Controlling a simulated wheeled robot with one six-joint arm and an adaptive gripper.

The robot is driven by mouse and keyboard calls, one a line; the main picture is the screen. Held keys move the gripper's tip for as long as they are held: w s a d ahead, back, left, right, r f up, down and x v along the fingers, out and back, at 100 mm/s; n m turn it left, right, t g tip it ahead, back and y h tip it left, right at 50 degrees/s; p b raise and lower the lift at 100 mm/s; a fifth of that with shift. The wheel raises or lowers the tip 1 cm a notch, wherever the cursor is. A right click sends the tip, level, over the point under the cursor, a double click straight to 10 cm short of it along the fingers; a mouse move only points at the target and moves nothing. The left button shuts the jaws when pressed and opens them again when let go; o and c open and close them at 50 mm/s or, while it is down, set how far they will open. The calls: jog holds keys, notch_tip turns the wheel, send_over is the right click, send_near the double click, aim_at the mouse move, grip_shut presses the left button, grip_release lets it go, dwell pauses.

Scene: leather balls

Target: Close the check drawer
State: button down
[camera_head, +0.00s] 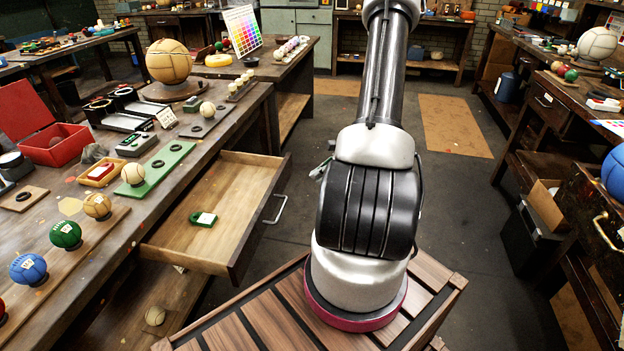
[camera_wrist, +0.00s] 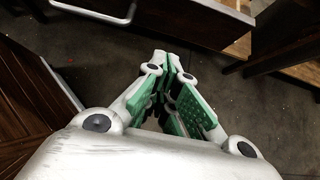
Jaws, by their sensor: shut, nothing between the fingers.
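A wooden drawer (camera_head: 222,205) is pulled out from the left workbench, with a pale inside, a dark front and a metal bar handle (camera_head: 275,209). In the wrist view, a dark drawer front (camera_wrist: 170,22) with a pale handle (camera_wrist: 100,10) crosses the top. My gripper (camera_wrist: 172,62) has green-padded fingers, shut and empty, apart from that front in the picture. In the head view my arm hides most of the gripper.
The left workbench (camera_head: 120,240) carries several balls on stands, a red box (camera_head: 55,143) and a green board (camera_head: 165,170). The right bench has a drawer with a brass handle (camera_head: 606,231) and a blue ball (camera_head: 614,172). Open floor (camera_head: 470,230) lies between the benches.

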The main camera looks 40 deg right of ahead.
jog(key=shift+w+a+f, duration=0.9)
jog(key=shift+w+a, duration=0.05)
jog(key=shift+w, duration=0.3)
jog(key=shift+w+a+f, duration=0.95)
jog(key=shift+w+a, duration=0.05)
jog(key=shift+w, duration=0.2)
jog(key=shift+w+a+f, duration=0.9)
jog(key=shift+w+a, duration=0.05)
jog(key=shift+w, duration=0.3)
jog(key=shift+w+a, duration=0.1)
send_near(205, 178)
jog(key=x, duration=0.5)
jog(key=shift+f, duration=0.4)
jog(key=shift+w+r, duration=0.1)
jog(key=shift+w, duration=0.05)
jog(key=shift+w+a, duration=0.1)
jog(key=shift+r, duration=0.1)
